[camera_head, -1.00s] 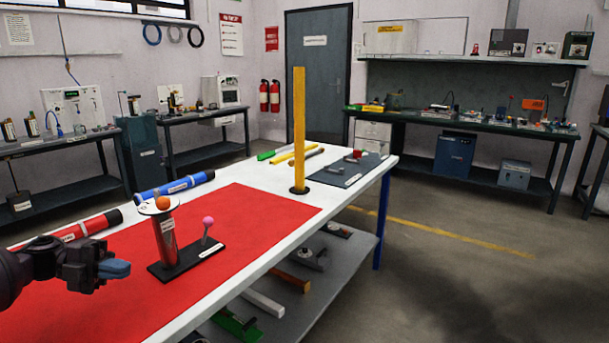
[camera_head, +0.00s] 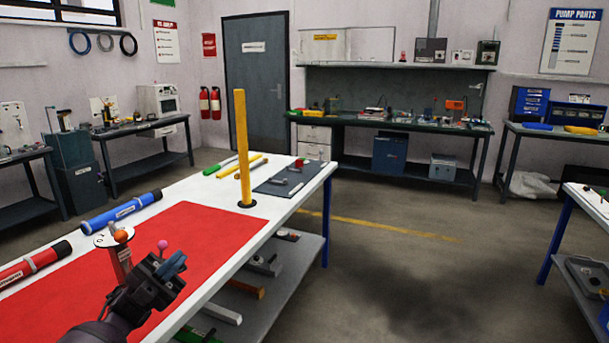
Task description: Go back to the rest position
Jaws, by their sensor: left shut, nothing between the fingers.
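My left gripper (camera_head: 172,268) is at the lower left of the head view, over the near edge of the red mat (camera_head: 205,228). Its fingers are shut and hold nothing. Behind it stands a metal cylinder (camera_head: 121,258) with a white disc top and an orange ball (camera_head: 121,236). A pink ball (camera_head: 163,244) shows just above the gripper; its stand and the black base are hidden behind the gripper. My right gripper is not in view.
The white table (camera_head: 285,210) carries a blue tube (camera_head: 122,211), a red tube (camera_head: 32,264), a yellow post (camera_head: 243,150) and a dark tray (camera_head: 290,178). Another table (camera_head: 590,205) stands at the right. The floor (camera_head: 420,255) between the tables is open.

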